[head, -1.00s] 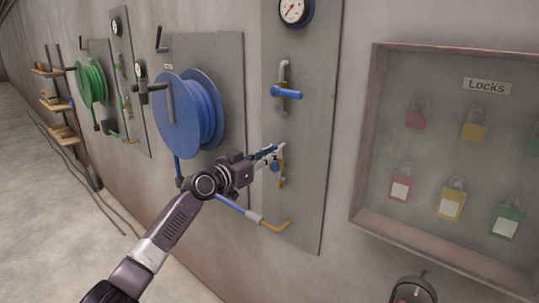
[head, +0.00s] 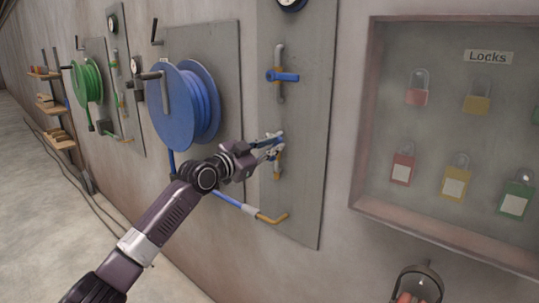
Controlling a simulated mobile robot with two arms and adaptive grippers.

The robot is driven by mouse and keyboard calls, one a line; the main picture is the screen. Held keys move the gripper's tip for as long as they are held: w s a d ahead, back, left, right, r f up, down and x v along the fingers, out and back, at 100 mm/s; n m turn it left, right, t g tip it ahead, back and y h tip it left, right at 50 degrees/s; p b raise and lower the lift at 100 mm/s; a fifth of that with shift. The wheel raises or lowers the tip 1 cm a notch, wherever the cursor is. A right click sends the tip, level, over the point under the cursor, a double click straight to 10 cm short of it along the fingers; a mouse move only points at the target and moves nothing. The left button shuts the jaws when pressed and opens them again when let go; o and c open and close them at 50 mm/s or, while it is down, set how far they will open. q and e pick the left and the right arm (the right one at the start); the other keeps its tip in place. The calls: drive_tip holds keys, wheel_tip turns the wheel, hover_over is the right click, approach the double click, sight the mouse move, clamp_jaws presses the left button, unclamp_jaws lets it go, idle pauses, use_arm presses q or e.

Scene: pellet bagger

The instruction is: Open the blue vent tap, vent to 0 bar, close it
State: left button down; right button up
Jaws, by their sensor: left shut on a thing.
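My left gripper (head: 273,147) is at the lower fitting on the tall grey panel (head: 305,150). It is shut on the small blue vent tap (head: 276,137), whose handle is mostly hidden by the fingers. Brass and grey pipe shows just below the fingers. Higher on the same pipe line is a larger blue lever tap (head: 284,76), with its handle pointing sideways. The round gauge (head: 291,3) at the panel's top is cut off by the picture edge, so its reading cannot be seen.
A blue hose reel (head: 186,105) stands out from the wall left of the panel. A blue hose with a brass end (head: 272,218) runs below my gripper. A framed lock case (head: 363,120) with several padlocks is at right. A green reel (head: 87,82) and shelves are farther left.

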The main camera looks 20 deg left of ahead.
use_arm(q)
drive_tip(key=shift+s+d+f+m+p, duration=0.25)
drive_tip(key=shift+d+f+m, duration=0.45)
drive_tip(key=shift+m, duration=1.4)
drive_tip(key=shift+s+d+f+m+p, duration=0.1)
drive_tip(key=shift+d+f+m+p, duration=0.2)
drive_tip(key=shift+f+m, duration=1.25)
drive_tip(key=shift+s+d+f+m+p, duration=0.25)
drive_tip(key=shift+d+m+p, duration=0.15)
drive_tip(key=shift+m, duration=2.25)
use_arm(e)
drive_tip(key=shift+s+d+r, duration=0.1)
drive_tip(key=shift+d+r, duration=0.05)
drive_tip(key=shift+r, duration=0.45)
use_arm(q)
drive_tip(key=shift+f, duration=0.1)
drive_tip(key=c, duration=1.8)
unclamp_jaws()
drive_tip(key=shift+c, duration=0.2)
drive_tip(key=shift+w, duration=0.1)
drive_tip(key=v, duration=1.2)
